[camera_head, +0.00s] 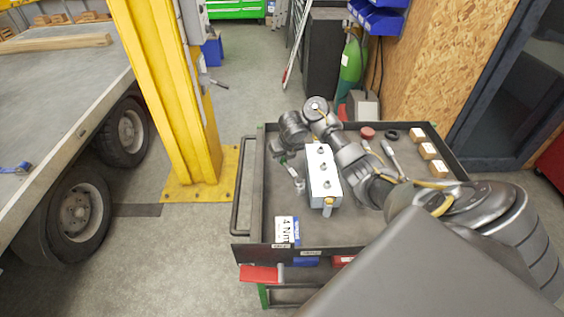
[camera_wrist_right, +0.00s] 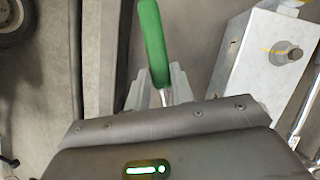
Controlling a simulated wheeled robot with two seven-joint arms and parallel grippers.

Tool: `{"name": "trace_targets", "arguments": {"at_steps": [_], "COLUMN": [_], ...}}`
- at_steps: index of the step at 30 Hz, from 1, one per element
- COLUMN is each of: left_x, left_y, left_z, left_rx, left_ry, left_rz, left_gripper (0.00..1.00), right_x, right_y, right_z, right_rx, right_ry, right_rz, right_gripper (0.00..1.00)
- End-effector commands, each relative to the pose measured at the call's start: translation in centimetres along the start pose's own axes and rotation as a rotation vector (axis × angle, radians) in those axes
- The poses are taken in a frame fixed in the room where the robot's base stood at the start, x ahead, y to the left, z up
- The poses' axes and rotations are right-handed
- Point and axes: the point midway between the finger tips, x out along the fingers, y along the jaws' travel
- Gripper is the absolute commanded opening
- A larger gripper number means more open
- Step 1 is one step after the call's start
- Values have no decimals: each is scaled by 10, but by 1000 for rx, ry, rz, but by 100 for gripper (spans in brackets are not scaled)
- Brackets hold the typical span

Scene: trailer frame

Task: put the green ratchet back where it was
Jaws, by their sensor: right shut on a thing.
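The green ratchet's handle (camera_wrist_right: 152,42) stands out between the fingers of my right gripper (camera_wrist_right: 158,88) in the right wrist view. The gripper is shut on it, and a short bit of metal shaft shows at the jaws. In the head view my right gripper (camera_head: 286,156) is over the left part of the trolley tray (camera_head: 268,215), just left of a grey metal block (camera_head: 323,180). The ratchet is mostly hidden there, and I cannot tell whether it touches the tray. My left gripper is not in view.
The block, with several knobs on top, also shows in the wrist view (camera_wrist_right: 250,75). A blue-and-white card (camera_head: 286,230) lies at the tray's front left. Wooden blocks (camera_head: 428,151), a red round piece (camera_head: 367,133) and a black ring (camera_head: 390,134) lie at the back right. A yellow post (camera_head: 165,90) stands left.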

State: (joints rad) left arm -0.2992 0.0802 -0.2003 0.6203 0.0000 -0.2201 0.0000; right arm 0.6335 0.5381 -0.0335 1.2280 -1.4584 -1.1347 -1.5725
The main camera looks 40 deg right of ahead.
Motion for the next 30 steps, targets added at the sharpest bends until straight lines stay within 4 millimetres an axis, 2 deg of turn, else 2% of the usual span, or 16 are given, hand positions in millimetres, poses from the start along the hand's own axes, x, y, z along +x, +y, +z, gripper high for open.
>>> {"name": "trace_targets", "arguments": {"at_steps": [1, 11, 13, 19, 27, 28, 30], "left_x": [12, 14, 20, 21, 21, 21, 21], "left_y": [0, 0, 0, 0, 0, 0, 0], "left_z": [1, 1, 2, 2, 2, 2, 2], "left_rx": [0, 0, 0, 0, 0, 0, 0], "left_ry": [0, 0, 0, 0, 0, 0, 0], "left_rz": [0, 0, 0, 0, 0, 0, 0], "left_gripper": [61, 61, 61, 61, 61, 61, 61], "right_x": [10, 21, 30, 52, 55, 56, 56], "right_y": [0, -3, -4, -4, -4, -4, -4], "right_z": [0, 8, 9, 0, -1, -2, -2], "right_rx": [1, 0, 1, -1, -2, -2, -2], "right_ry": [-2, -1, 0, 1, -1, 1, 1], "right_rz": [2, 1, 1, 1, 0, 0, 0], "right_gripper": [0, 0, 0, 0, 0, 27, 36]}}
